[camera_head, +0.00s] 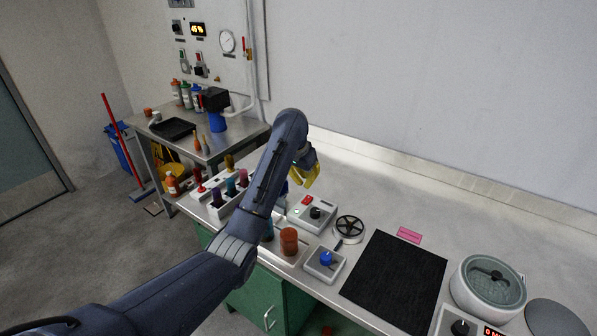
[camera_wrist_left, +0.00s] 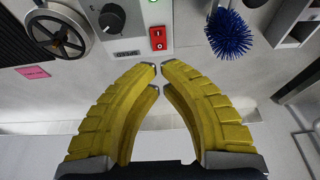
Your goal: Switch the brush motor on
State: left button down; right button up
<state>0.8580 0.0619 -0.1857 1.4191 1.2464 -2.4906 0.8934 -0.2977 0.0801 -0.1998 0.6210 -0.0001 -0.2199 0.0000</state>
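A light grey control box (camera_head: 318,222) stands on the table. It has a black knob (camera_wrist_left: 113,18), a red rocker switch (camera_wrist_left: 158,38) and a small green light at the edge of the wrist view. A blue bristle brush (camera_wrist_left: 230,34) is beside the box in the left wrist view; my arm mostly hides it in the head view. My left gripper (camera_wrist_left: 159,68) has yellow fingers, with tips drawn almost together and nothing between them. In the head view it is just behind the box, apparently above the table. My right gripper is not in view.
A rack with coloured items (camera_head: 218,208) is left of my arm. The table behind is clear.

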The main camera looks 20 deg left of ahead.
pick_arm(q)
jog(key=shift+s+a+v, duration=0.1)
jog(key=shift+s+v, duration=0.1)
jog(key=shift+v, duration=1.2)
jog(key=shift+s+a+v, duration=0.1)
jog(key=shift+s+v, duration=0.05)
jog(key=shift+v, duration=1.3)
jog(key=shift+f, duration=0.1)
